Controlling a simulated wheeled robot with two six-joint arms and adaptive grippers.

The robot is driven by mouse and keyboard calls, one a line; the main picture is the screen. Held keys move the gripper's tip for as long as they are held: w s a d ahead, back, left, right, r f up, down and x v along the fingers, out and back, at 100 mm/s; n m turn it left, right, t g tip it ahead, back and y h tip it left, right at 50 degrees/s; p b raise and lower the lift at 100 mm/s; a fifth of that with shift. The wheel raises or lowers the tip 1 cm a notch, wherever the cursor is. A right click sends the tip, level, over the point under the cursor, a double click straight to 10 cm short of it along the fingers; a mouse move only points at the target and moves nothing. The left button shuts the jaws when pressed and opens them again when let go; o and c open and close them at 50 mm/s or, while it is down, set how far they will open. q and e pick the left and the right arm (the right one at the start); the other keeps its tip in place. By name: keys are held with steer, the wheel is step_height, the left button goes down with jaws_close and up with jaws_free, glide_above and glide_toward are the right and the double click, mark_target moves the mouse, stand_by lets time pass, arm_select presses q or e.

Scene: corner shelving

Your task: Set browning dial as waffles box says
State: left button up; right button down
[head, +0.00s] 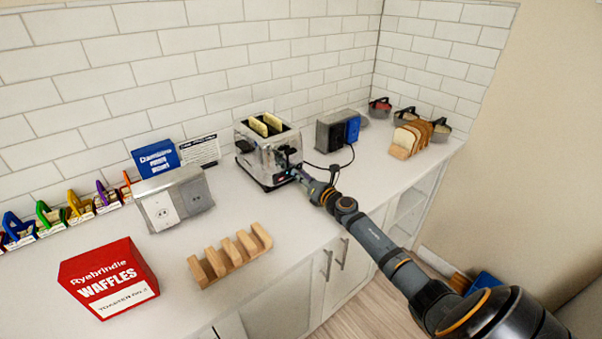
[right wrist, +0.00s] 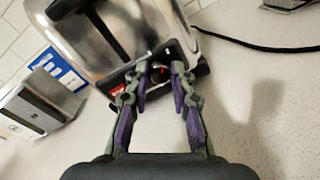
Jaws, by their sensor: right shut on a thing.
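The red waffles box (head: 110,278) stands on the counter at the lower left in the head view. It reads "Ryebrindie WAFFLES", with a smaller line on a white band below that is hard to read for sure. The chrome toaster (head: 260,158) stands near the wall with two pale slices (head: 265,124) in its slots. My right gripper (head: 298,173) is at the toaster's front end. In the right wrist view its fingertips (right wrist: 161,70) are shut on the small dark browning dial (right wrist: 158,72), whose setting I cannot read. My left gripper is not in view.
A wooden rack (head: 230,256) stands empty near the counter's front edge.

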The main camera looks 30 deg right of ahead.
steer(key=m+p, duration=0.2)
steer(key=m, duration=0.3)
steer(key=shift+r+p, duration=0.1)
steer(key=shift+p, duration=0.25)
steer(key=m+p, duration=0.2)
steer(key=m, duration=0.2)
steer(key=shift+d+y, duration=0.1)
steer(key=shift+y, duration=0.2)
steer(key=shift+f+m+p, duration=0.2)
steer(key=shift+m+p, duration=0.1)
steer(key=shift+m, duration=0.6)
steer(key=c, duration=1.1)
jaws_free()
steer(key=shift+c, duration=0.2)
steer(key=s, duration=0.8)
steer(key=s+d, duration=0.1)
steer(key=s, duration=0.3)
steer(key=shift+r, duration=0.4)
